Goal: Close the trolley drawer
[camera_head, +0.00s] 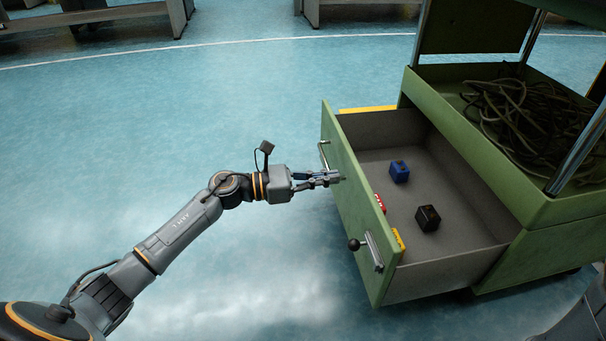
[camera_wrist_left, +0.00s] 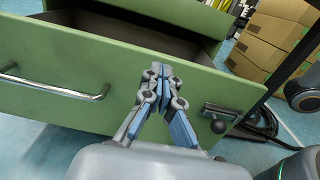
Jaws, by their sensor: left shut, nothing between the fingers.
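The trolley (camera_head: 560,215) is green and stands at the right in the head view. Its drawer (camera_head: 465,262) is pulled well out, with its green front panel (camera_head: 350,200) facing my left arm. A metal handle (camera_head: 323,155) sits on the far part of the front, and a latch with a black knob (camera_head: 355,244) on the near part. My left gripper (camera_head: 340,178) is shut and empty, with its fingertips at the front panel between handle and latch. In the left wrist view the fingertips (camera_wrist_left: 160,70) overlap the panel (camera_wrist_left: 100,75); I cannot tell whether they touch. My right gripper does not show.
The drawer holds a blue block (camera_head: 399,171), a black block (camera_head: 428,217), and red (camera_head: 380,203) and yellow (camera_head: 398,239) items. Coiled cables (camera_head: 525,115) lie in the tray above. Floor left of the trolley is clear. Boxes (camera_wrist_left: 270,40) show in the wrist view.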

